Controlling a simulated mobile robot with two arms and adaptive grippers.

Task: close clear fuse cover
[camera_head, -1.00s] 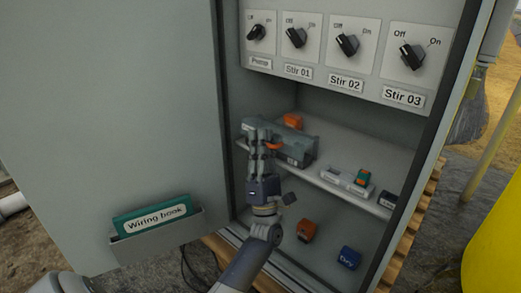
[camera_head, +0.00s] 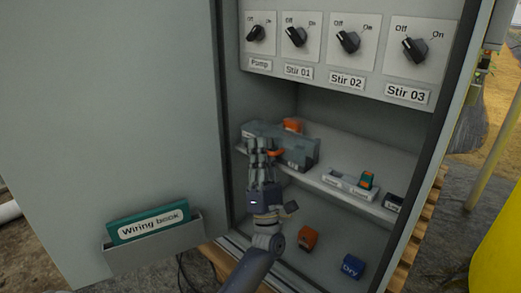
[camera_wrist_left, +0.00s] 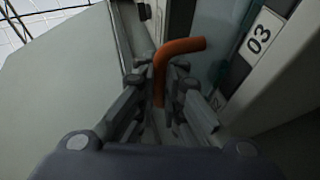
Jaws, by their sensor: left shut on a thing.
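The clear fuse cover (camera_head: 305,150) is a grey see-through box-like piece on the cabinet's middle shelf. A small orange handle (camera_head: 276,153) is at its front. In the left wrist view the handle (camera_wrist_left: 166,70) is a bent orange rod standing between the fingers. My left gripper (camera_head: 262,147) is in front of the cover's left part, shut on the orange handle; it also shows in the left wrist view (camera_wrist_left: 160,100). The fingers hide part of the cover, and I cannot tell exactly how far it is open. My right gripper is not in view.
Above the shelf (camera_head: 345,192) is a panel (camera_head: 345,88) with several knobs. The open door (camera_head: 110,130) with a wiring book (camera_head: 148,224) stands at left. Small blocks sit on the shelf at right; an orange block (camera_head: 307,237) and a blue block (camera_head: 353,266) lie below.

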